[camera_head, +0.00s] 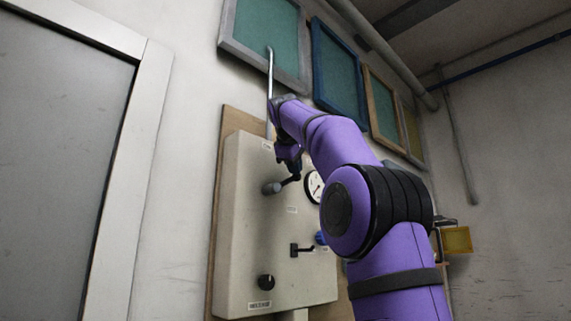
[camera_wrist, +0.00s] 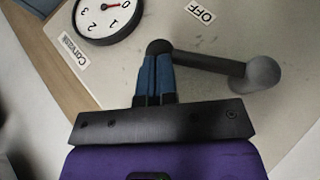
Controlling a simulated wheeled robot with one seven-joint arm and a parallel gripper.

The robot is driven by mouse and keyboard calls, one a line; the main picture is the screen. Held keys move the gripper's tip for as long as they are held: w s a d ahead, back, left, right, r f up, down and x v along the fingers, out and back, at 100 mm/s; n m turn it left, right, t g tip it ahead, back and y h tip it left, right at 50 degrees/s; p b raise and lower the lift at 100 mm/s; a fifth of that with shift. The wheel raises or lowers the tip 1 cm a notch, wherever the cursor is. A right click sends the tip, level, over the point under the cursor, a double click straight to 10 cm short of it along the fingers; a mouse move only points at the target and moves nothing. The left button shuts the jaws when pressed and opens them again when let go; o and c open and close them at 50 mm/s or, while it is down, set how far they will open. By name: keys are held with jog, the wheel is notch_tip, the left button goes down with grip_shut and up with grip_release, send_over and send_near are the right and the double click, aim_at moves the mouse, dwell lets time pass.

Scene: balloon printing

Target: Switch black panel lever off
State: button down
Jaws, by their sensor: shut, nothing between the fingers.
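A cream control panel (camera_head: 245,230) hangs on the wall; its pale face (camera_wrist: 210,50) also fills much of the wrist view. A dark lever with a grey round knob (camera_head: 271,188) sits on its upper part. A small black lever (camera_head: 301,250) sits lower on the panel.
A round gauge (camera_head: 314,187) is beside the lever and shows large in the wrist view (camera_wrist: 107,14). A black knob (camera_head: 266,282) and a blue knob (camera_head: 321,238) are lower down. A vertical pipe (camera_head: 269,95) rises above the panel. My purple arm hides the panel's right side.

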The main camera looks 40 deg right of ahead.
jog(key=shift+y, duration=0.9)
jog(key=shift+d+f, duration=0.75)
jog(key=shift+f, duration=0.35)
jog(key=shift+d+f, duration=0.7)
jog(key=shift+f, duration=0.35)
jog(key=shift+f+m, duration=0.15)
jog(key=shift+m, duration=0.15)
